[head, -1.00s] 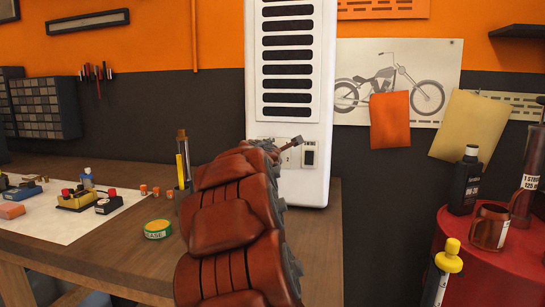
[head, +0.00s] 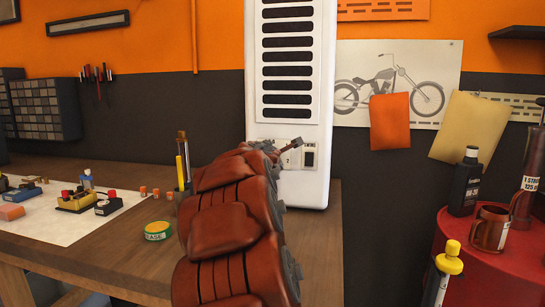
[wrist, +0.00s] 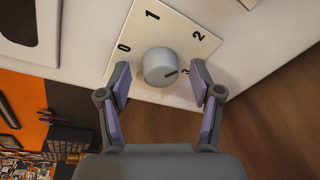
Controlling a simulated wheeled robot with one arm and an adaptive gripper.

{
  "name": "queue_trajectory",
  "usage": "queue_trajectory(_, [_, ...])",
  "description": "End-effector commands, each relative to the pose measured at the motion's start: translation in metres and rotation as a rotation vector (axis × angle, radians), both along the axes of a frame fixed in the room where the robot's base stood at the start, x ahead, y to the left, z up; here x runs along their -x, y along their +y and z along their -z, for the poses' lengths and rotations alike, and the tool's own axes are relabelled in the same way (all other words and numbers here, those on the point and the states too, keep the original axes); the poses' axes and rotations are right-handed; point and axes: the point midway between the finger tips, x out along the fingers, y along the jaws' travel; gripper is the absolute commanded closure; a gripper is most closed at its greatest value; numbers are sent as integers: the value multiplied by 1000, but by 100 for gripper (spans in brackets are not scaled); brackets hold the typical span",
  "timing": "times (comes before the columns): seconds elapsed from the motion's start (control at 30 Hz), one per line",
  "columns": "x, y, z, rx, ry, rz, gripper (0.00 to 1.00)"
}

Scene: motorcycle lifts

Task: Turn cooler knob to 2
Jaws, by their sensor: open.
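The cooler (head: 325,100) is a tall white unit with dark vent slots, standing on the wooden bench. Its grey round knob (wrist: 160,66) sits on a pale dial plate (wrist: 172,30) marked 0, 1, 2 and 3. The knob's dark pointer line faces the 3, which is partly covered by the right finger. My gripper (wrist: 160,68) is open, with one finger on each side of the knob and visible gaps to it. In the head view my red arm reaches up to the cooler's lower panel, and the knob is hidden there.
The wooden bench (head: 110,250) holds a green-rimmed tin (head: 158,230) and a cup of pens (head: 182,165) left of my arm. A dark switch (head: 309,157) is right of the dial. A red drum (head: 480,270) with bottles stands at right.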

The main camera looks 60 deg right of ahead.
Motion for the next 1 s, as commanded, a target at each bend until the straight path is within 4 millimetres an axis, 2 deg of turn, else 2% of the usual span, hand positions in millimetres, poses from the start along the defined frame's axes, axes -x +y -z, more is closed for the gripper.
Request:
queue_trajectory(0.8, [42, 84, -18, 1, -1, -1, 35])
queue_trajectory(1.0, [48, 98, -20, 0, 0, -1, 35])
